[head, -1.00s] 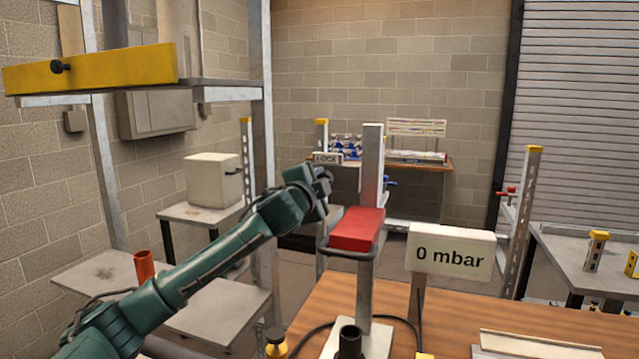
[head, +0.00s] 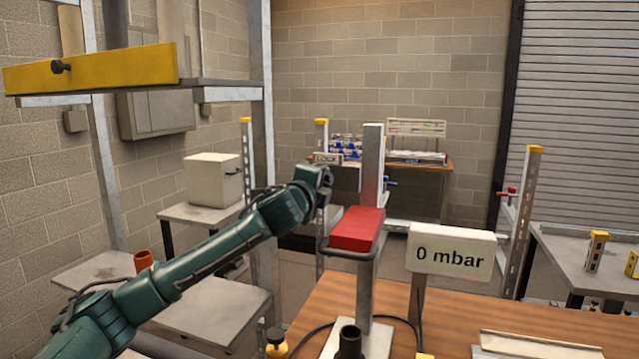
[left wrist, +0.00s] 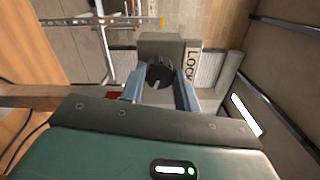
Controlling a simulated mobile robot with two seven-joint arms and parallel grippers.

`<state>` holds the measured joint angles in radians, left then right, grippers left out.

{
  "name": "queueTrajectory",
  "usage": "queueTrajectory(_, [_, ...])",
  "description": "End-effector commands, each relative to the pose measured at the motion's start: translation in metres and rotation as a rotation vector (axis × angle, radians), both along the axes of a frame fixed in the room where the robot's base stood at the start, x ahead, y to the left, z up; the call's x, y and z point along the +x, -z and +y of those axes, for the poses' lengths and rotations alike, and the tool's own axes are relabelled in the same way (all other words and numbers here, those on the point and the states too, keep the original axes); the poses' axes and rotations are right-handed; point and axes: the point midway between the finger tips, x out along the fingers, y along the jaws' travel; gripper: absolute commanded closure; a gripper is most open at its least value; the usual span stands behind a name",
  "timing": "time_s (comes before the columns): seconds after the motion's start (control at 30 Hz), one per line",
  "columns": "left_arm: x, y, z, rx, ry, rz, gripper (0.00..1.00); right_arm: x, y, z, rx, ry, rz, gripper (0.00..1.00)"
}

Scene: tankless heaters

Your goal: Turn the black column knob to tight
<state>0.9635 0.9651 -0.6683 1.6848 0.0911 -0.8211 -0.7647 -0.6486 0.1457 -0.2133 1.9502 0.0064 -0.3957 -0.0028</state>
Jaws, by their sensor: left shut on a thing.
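The black column knob (left wrist: 159,74) shows in the left wrist view as a dark round knob with a light line on its face. It sits in front of a grey block with a white LOCK label (left wrist: 191,65) beside it. My left gripper (left wrist: 158,80) is shut on the knob, one blue-grey finger at each side. In the head view my left gripper (head: 325,178) is at the column, just below the LOCK label (head: 327,158). The knob is hidden there behind my gripper. My right gripper is not in view.
A metal post (head: 371,165) with a red block (head: 356,229) stands right of my gripper. A sign (head: 450,250) reads 0 mbar. A wooden table (head: 440,315) fills the front right. A yellow beam (head: 90,69) hangs upper left.

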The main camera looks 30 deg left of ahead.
Motion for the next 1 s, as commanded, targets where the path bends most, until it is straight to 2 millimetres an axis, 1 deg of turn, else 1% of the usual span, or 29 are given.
queueTrajectory(0.37, [0.0001, 0.0015, -0.0003, 0.004, 0.0, 0.004, 0.91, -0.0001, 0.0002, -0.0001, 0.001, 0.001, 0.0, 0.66])
queueTrajectory(0.4, [0.0001, 0.0015, -0.0004, 0.003, 0.0, 0.004, 0.68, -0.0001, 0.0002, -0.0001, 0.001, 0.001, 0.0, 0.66])
queueTrajectory(0.63, [0.0001, 0.0009, -0.0002, 0.003, 0.001, 0.003, 0.49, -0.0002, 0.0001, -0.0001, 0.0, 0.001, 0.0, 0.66])
queueTrajectory(0.67, [0.0001, 0.0008, -0.0002, 0.004, 0.001, 0.002, 0.47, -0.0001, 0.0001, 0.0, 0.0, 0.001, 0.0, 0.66])
queueTrajectory(0.87, [0.0, 0.0004, -0.0002, 0.003, 0.0, 0.002, 0.47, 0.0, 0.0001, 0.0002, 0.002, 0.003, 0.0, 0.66])
queueTrajectory(1.0, [-0.0059, 0.0009, -0.0009, 0.004, 0.0, 0.0, 0.47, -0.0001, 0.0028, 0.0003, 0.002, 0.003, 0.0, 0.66])
